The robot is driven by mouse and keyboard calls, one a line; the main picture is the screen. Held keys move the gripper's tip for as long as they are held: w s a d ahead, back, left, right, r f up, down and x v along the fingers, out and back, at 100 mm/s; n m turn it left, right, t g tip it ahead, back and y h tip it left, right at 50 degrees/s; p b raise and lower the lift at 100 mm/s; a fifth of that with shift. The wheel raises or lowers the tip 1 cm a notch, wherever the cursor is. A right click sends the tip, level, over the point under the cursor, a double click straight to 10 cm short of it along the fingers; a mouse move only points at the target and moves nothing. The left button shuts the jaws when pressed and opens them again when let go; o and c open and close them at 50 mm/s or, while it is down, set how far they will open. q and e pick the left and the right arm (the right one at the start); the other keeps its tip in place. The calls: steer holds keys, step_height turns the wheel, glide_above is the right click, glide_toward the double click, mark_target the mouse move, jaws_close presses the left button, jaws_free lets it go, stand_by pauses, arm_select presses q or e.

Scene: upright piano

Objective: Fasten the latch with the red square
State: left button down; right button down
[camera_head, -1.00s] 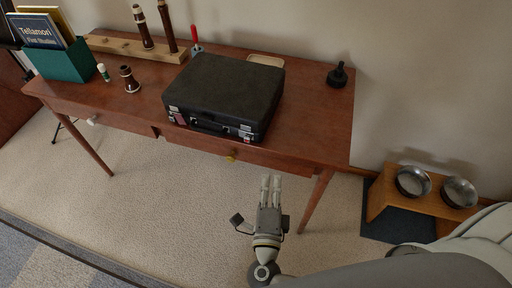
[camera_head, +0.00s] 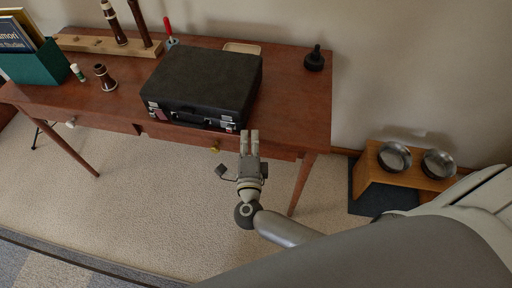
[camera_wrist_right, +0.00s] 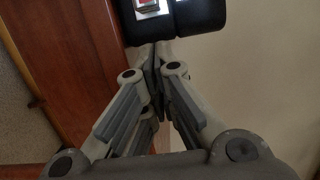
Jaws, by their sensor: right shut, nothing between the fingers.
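A black case (camera_head: 205,80) lies closed on the wooden table. Two silver latches show on its front: a left latch (camera_head: 153,107) and a right latch (camera_head: 228,122). In the right wrist view a silver latch (camera_wrist_right: 150,9) with a red square (camera_wrist_right: 147,2) shows at the top edge, partly cut off; I cannot tell whether it is fastened. My right gripper (camera_head: 250,133) is shut and empty, just in front of the case's right front corner. In the wrist view its fingertips (camera_wrist_right: 157,50) are just below the case's edge; contact is unclear. My left gripper is out of view.
The table (camera_head: 290,105) has drawers with a brass knob (camera_head: 215,149) below the case. Instrument parts on a wooden block (camera_head: 85,44), a green box (camera_head: 40,65) and a black object (camera_head: 315,60) stand around. A stand with metal bowls (camera_head: 394,157) is at right.

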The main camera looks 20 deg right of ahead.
mark_target(230, 129)
steer(key=shift+w+a, duration=0.65)
steer(key=shift+a, duration=0.25)
